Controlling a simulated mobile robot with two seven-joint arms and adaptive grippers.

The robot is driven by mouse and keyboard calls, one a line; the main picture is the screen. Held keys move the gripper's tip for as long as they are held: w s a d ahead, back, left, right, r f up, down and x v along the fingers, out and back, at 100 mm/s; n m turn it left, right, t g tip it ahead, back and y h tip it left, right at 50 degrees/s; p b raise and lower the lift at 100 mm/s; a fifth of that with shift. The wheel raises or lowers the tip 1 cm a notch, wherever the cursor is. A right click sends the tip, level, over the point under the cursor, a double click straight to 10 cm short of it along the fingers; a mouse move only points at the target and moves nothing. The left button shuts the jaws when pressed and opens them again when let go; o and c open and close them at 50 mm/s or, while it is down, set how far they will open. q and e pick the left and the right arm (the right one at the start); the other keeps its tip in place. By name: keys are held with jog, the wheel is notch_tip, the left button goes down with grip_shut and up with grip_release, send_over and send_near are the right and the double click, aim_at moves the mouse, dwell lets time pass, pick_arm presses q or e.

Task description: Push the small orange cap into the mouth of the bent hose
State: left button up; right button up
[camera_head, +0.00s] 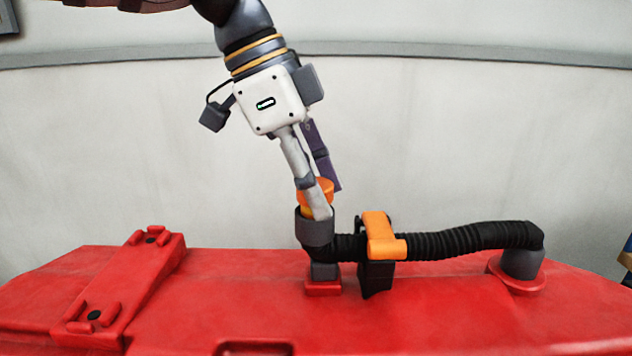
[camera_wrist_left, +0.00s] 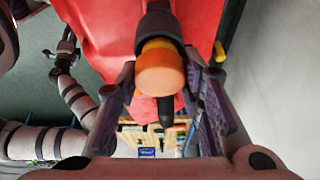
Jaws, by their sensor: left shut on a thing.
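The small orange cap (camera_head: 319,188) sits upright at the grey mouth (camera_head: 315,230) of the bent hose (camera_head: 455,240). In the left wrist view, the cap's round orange top (camera_wrist_left: 160,74) faces me, and its yellower lower part (camera_wrist_left: 158,45) meets the dark mouth (camera_wrist_left: 158,22). How deep it sits is hard to tell. My left gripper (camera_head: 326,200) comes down from above, tilted, shut on the cap with a finger on each side. In the left wrist view, my other arm shows at the left; its gripper (camera_wrist_left: 65,48) is small and unclear.
The hose runs right along the red tank top (camera_head: 220,300) to a grey elbow fitting (camera_head: 522,265). A raised red bracket (camera_head: 125,285) is at the left. Space above the tank is clear.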

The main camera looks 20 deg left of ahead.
pick_arm(q)
jog(key=shift+s+f, duration=0.1)
jog(key=shift+f, duration=0.45)
jog(key=o, duration=1)
jog(key=shift+r, duration=0.15)
jog(key=o, duration=0.5)
jog(key=shift+r, duration=0.15)
jog(key=shift+r, duration=0.2)
jog(key=shift+v, duration=2.15)
